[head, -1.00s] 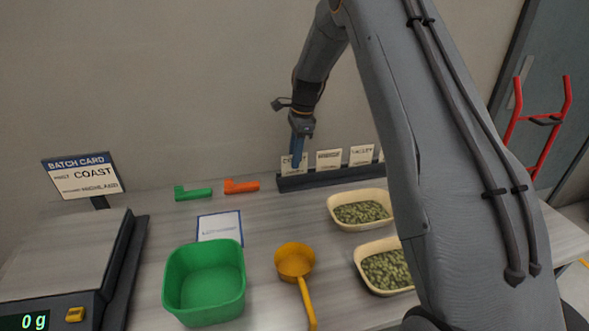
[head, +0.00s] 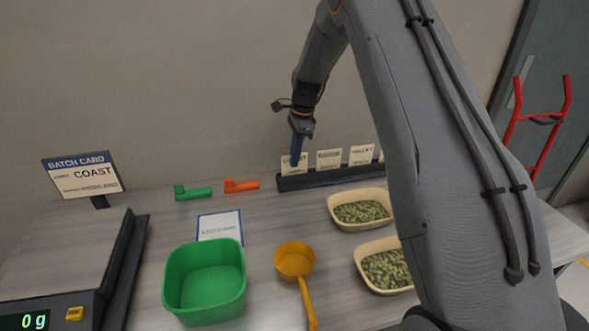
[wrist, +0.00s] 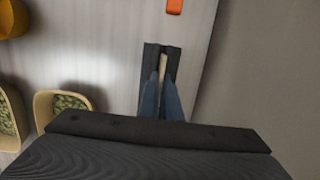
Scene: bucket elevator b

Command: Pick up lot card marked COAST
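Several pale lot cards stand in a dark rack (head: 325,179) against the wall. The leftmost card (head: 287,166) is partly covered by my blue fingers, and its word is not clearly readable. My gripper (head: 295,163) points down at this card. In the wrist view, my two fingers (wrist: 161,78) stand on either side of the card's pale edge (wrist: 163,66), with a narrow gap between them. The card still sits in the rack.
Another card reads VALLEY (head: 361,155). A batch card sign (head: 84,176) naming COAST stands at left by a scale (head: 65,255). A green bin (head: 205,285), a yellow scoop (head: 295,261), and beige bowls (head: 360,222) with green pellets stand in front. Green and orange pieces (head: 241,186) lie left of the rack.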

